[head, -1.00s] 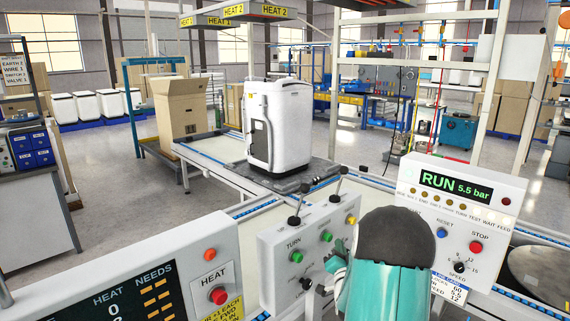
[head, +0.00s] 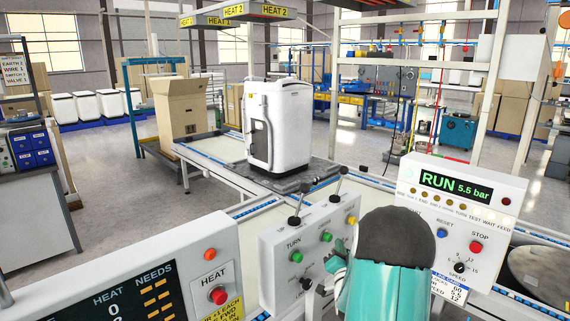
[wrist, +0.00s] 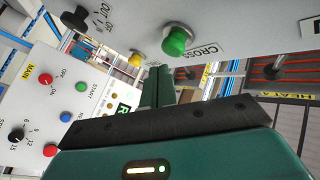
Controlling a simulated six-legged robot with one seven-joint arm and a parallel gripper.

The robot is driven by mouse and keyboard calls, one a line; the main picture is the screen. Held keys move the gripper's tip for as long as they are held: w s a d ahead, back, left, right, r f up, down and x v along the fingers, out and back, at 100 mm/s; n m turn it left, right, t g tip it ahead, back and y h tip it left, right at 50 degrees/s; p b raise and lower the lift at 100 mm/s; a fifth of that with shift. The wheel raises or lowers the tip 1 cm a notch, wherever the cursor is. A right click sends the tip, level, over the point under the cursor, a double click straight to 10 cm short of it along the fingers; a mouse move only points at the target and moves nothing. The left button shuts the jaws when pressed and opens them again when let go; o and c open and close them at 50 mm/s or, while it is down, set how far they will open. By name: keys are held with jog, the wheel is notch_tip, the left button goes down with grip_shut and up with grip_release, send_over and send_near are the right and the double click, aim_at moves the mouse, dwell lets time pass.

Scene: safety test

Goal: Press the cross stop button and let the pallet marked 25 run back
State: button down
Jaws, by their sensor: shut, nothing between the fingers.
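The control box (head: 310,245) in the head view carries green buttons, black levers and a yellow button (head: 351,219). In the wrist view, a green button (wrist: 176,40) sits beside a label reading CROSS, with a yellow button (wrist: 138,60) beyond it. My gripper (wrist: 160,88) is shut and empty, its fingers below the green button, apart from it in the picture. In the head view my own arm hides most of the gripper and part of the box. A grey pallet (head: 300,182) bears a white machine (head: 271,125); I cannot read a 25 on it.
A panel reading RUN 5.5 bar (head: 455,230) stands right of my arm, with a red STOP button (head: 476,247). A HEAT panel (head: 130,275) stands front left.

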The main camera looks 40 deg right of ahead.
jog(key=shift+w, duration=0.1)
dwell(0.3)
jog(key=shift+w, duration=0.35)
